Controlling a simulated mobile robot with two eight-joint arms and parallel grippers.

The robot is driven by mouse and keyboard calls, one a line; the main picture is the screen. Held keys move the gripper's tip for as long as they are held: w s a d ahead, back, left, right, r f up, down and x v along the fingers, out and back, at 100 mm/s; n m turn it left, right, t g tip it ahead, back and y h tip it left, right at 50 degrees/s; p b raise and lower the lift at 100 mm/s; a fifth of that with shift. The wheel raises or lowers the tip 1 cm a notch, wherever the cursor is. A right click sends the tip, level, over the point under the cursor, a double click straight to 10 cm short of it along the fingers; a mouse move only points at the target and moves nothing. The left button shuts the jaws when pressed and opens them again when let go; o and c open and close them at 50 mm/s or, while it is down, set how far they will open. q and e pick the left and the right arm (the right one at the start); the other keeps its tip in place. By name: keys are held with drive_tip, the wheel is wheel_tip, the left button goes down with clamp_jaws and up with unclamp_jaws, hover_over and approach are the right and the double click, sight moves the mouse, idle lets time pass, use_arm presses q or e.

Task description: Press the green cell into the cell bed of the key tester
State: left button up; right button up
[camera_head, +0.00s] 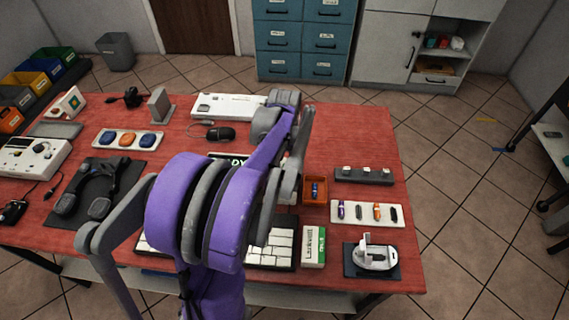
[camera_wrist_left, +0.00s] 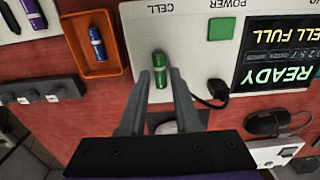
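The key tester (camera_wrist_left: 190,45) is a white panel marked CELL and POWER in the left wrist view, with a green square (camera_wrist_left: 221,28). Its dark display (camera_wrist_left: 280,58) reads READY and CELL FULL. The green cell (camera_wrist_left: 160,70) sits on the panel below the CELL label. My left gripper (camera_wrist_left: 158,84) has its two fingers spread, one on each side of the cell, with gaps visible; the cell lies at and beyond the fingertips. In the head view my purple arm hides most of the tester and the gripper tips. My right gripper is not in view.
An orange bin (camera_wrist_left: 96,42) with a blue cell (camera_wrist_left: 96,43) stands beside the tester. Right of it in the head view are a dark knobbed strip (camera_head: 363,176), a white tray (camera_head: 351,218) with several small items and a white-green box (camera_head: 313,247). A mouse (camera_wrist_left: 268,123) lies nearby.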

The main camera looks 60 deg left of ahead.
use_arm(q)
drive_tip(key=shift+r+p, duration=0.75)
drive_tip(key=shift+r, duration=0.5)
drive_tip(key=o, duration=0.6)
drive_tip(key=shift+c, duration=0.2)
drive_tip(key=shift+r, duration=0.1)
wheel_tip(320, 180, up, 5)
drive_tip(key=p, duration=0.3)
